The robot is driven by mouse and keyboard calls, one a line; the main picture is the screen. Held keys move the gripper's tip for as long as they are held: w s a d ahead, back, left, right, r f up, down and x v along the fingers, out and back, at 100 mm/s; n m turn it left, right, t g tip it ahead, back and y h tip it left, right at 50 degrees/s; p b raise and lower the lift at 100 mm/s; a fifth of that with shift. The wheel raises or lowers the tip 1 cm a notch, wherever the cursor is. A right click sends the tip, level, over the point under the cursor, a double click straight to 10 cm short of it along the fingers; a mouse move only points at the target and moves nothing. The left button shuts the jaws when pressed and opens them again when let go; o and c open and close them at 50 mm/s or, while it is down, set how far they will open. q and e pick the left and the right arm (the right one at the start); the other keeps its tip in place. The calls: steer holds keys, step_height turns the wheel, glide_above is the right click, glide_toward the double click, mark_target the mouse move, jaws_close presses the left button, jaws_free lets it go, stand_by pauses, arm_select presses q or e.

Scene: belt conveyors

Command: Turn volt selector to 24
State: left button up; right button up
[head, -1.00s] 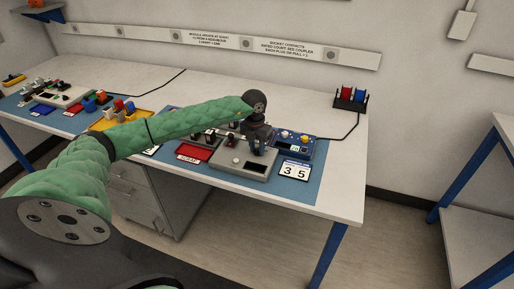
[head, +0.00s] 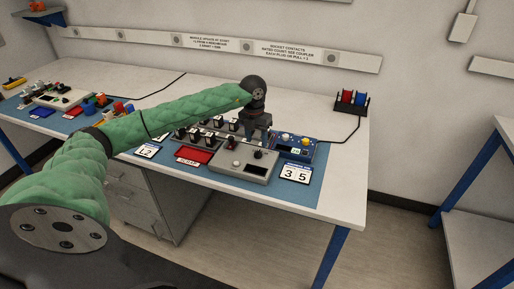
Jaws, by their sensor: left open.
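My left gripper (head: 258,138) points down over the workbench, behind a grey box and at the left end of a blue box. It is open, with nothing visible between its fingers. The grey box (head: 228,167) has a dark knob (head: 260,154), a pale knob and a dark window on top. The blue box (head: 304,156) has light and yellow knobs and a small display. I cannot read any volt markings or tell which knob is the volt selector. My right gripper is out of view.
A "35" card (head: 295,173) lies right of the grey box, and a red tray (head: 196,156) lies left of it. Several black-and-white parts stand behind the tray. A rack with red and blue spools (head: 351,101) stands at the back right.

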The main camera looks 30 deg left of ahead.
arm_select(q)
steer(key=shift+a+r, duration=0.1)
steer(key=shift+r, duration=1.1)
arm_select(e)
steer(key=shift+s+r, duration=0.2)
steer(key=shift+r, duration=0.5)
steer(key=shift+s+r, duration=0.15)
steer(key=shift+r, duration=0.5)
